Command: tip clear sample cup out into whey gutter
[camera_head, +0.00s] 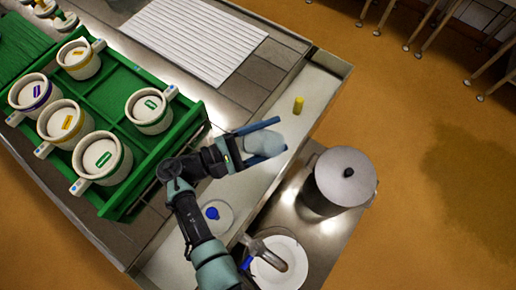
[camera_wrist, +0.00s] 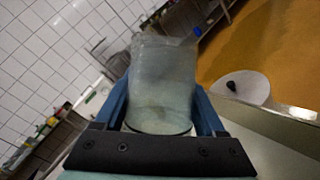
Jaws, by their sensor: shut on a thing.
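My gripper (camera_head: 268,141) is shut on the clear sample cup (camera_head: 258,140), with one blue finger on each side of it. In the wrist view the cup (camera_wrist: 162,85) stands out between the fingers (camera_wrist: 163,105), cloudy and see-through. The cup looks tilted over; whether anything is in it I cannot tell. It is held above the whey gutter (camera_head: 318,84), the pale channel along the table's edge. No stream from the cup shows.
A small yellow thing (camera_head: 298,105) stands in the gutter beyond the gripper. A green rack (camera_head: 190,122) holds several white moulds at left.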

